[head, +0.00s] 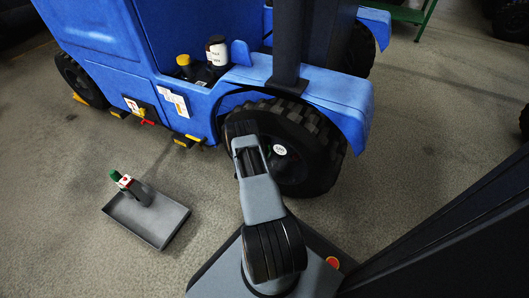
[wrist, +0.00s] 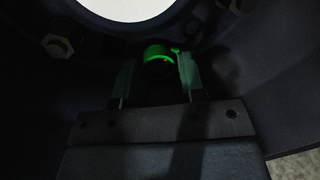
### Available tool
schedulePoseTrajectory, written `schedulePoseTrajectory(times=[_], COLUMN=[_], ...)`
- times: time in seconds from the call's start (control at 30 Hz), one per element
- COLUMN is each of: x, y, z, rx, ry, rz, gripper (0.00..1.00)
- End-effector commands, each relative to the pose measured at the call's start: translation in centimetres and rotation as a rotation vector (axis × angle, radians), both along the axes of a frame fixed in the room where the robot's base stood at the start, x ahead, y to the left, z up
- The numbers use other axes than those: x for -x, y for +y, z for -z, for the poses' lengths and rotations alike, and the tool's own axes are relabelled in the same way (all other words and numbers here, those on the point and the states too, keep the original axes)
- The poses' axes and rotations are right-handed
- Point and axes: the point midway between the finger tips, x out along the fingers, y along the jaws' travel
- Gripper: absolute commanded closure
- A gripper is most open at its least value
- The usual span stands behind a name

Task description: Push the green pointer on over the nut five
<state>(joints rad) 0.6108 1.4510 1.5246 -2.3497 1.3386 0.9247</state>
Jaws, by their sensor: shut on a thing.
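The green pointer (wrist: 158,50) is a small bright green ring with a tab at its right, in the wrist view. My gripper (wrist: 158,66) is shut on it, one finger on each side. The pointer is at the dark wheel hub (wrist: 200,40); I cannot tell whether it is around a nut or just in front of one. Any nut behind it is hidden. A nut (wrist: 57,45) shows bare at the left. In the head view the wheel (head: 318,150) is on the blue vehicle, and my arm hides the gripper and pointer.
A bright white hub centre (wrist: 125,8) is at the top of the wrist view. The blue vehicle (head: 110,60) fills the back; the floor around the tray is clear.

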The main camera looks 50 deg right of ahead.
Motion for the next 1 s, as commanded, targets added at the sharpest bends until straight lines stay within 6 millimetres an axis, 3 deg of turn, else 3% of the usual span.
schedulePoseTrajectory(times=[0.83,0.87,1.0], x=[-0.18,-0.17,-0.17], y=[-0.87,-0.86,-0.86], z=[-0.03,-0.03,-0.03], rx=[0.001,0.001,0.001], ry=[0.000,0.000,0.000], rz=[0.001,0.001,0.001], gripper=[0.76,0.62,0.49])
